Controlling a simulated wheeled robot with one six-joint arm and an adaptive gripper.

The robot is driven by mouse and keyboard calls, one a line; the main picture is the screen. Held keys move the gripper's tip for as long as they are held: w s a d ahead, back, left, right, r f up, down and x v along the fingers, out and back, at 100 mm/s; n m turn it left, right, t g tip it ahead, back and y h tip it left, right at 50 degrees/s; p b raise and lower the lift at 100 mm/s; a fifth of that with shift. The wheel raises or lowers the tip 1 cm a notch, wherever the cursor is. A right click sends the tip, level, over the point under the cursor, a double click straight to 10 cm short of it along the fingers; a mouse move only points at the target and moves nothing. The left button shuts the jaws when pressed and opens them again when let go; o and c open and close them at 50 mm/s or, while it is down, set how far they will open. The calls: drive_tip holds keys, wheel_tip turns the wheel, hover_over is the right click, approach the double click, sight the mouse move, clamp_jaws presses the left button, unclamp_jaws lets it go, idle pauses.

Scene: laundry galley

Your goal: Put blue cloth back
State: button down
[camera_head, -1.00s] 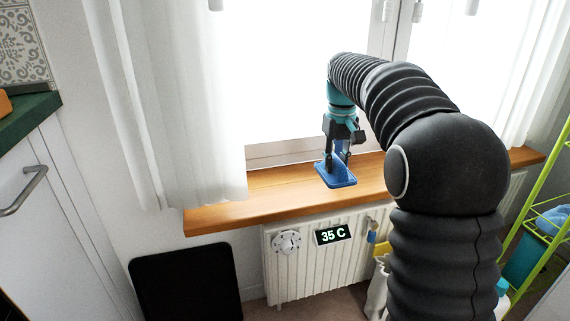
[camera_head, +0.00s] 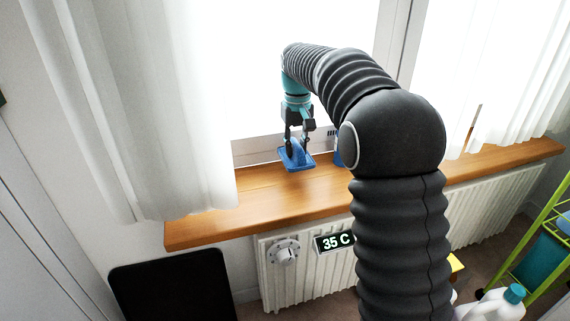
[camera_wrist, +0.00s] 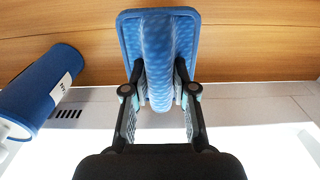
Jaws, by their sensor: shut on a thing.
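The blue cloth (camera_head: 297,160) shows as a flat, rounded-corner pad with a raised ridge in the middle. My gripper (camera_head: 298,143) points down at the window sill and is shut on that ridge. In the wrist view the cloth (camera_wrist: 158,40) has a woven pattern, and its ridge sits between the two fingers of my gripper (camera_wrist: 159,72). The cloth is over the wooden sill close to the window frame. I cannot tell whether its underside touches the sill.
A blue cylinder with a white label (camera_wrist: 42,88) is beside the cloth, partly hidden by my arm in the head view. The wooden sill (camera_head: 215,222) is bare to the left, beside a white curtain (camera_head: 150,120). A radiator (camera_head: 300,285) with a "35 C" display is below.

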drive_tip(key=a+f, duration=0.1)
drive_tip(key=w+a, duration=0.1)
drive_tip(key=shift+a+f, duration=0.35)
drive_tip(key=shift+f+b, duration=0.5)
drive_tip(key=shift+f, duration=1.55)
drive_tip(key=c, duration=0.9)
unclamp_jaws()
drive_tip(key=shift+c, duration=0.2)
